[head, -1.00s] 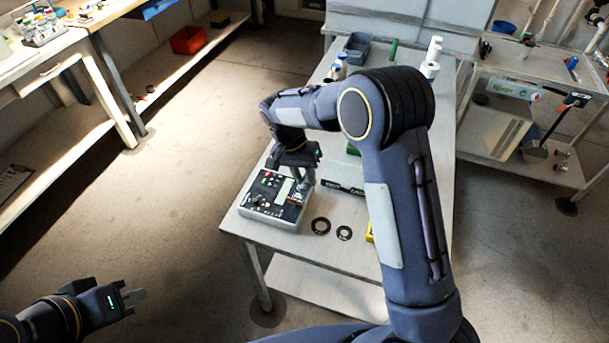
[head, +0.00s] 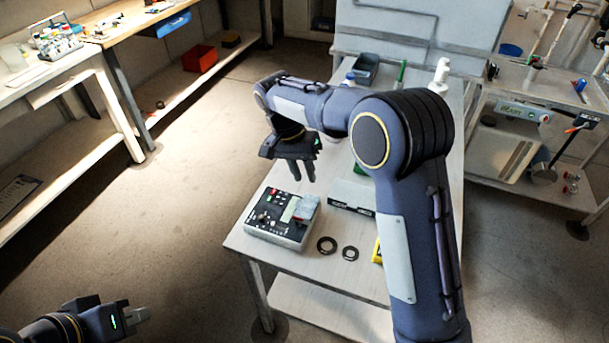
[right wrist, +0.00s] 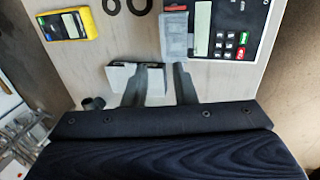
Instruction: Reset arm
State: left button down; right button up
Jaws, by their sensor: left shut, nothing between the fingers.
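My right gripper (head: 302,182) hangs above the table, behind the control box in the head view, its two fingers pointing down and apart with nothing held. In the right wrist view its fingers (right wrist: 160,68) are spread, with a white box (right wrist: 124,76) below and between them. My left gripper (head: 137,314) is at the lower left over the floor, away from the table, its fingers together and empty. The control box (head: 270,228), with buttons and a display, sits at the table's front left corner. A grey piece with a red part (right wrist: 176,38) lies on it.
The table (head: 300,268) also holds two black rings (head: 327,245), a yellow device (right wrist: 68,25), the white box (head: 352,196), and a grey bin (head: 365,68) with bottles behind. A cart (head: 520,160) stands right. Open floor lies left of the table.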

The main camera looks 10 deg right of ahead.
jog(key=s+d+r+n+t+y, duration=0.1)
jog(key=s+d+r+y, duration=0.1)
jog(key=s+d+r, duration=0.4)
jog(key=s+d+r+n+t+y, duration=0.1)
jog(key=s+d+r+y, duration=0.15)
jog(key=s, duration=0.45)
jog(key=s+f+n+t+y, duration=0.1)
jog(key=s+f+n+t, duration=0.2)
jog(key=s, duration=1.3)
jog(key=shift+f+t+y, duration=0.2)
jog(key=shift+t+y, duration=0.15)
jog(key=shift+t, duration=0.75)
jog(key=shift+s, duration=0.1)
